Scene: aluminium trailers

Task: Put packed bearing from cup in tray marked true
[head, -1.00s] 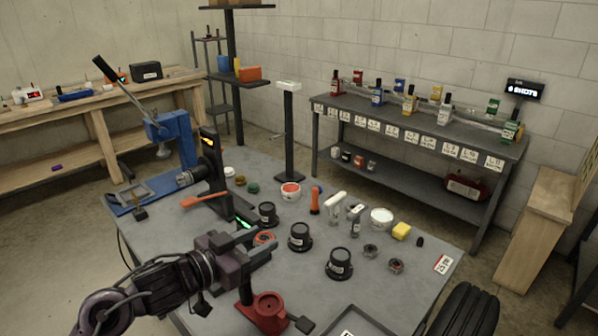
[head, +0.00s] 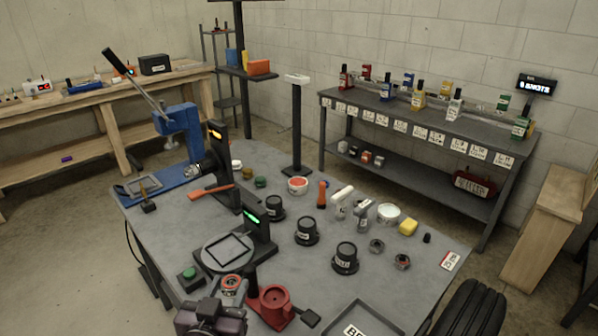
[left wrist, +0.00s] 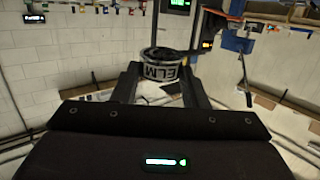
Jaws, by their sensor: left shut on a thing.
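My left gripper (head: 214,305) is low at the front left of the table, shut on a short round cup (head: 230,292) with a pale label and a reddish ring-shaped top. In the left wrist view the same cup (left wrist: 161,72) sits between the fingers; its label seems to read "ELM". Whether a bearing lies inside is hard to tell. A grey tray (head: 374,308) lies at the front edge, cut off by the frame; its label starts with "BE". No mark reading "true" is legible. My right gripper is not in view.
A red bench tool (head: 270,304) stands just right of the held cup. Behind it is a scale (head: 228,250) with a green-lit post.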

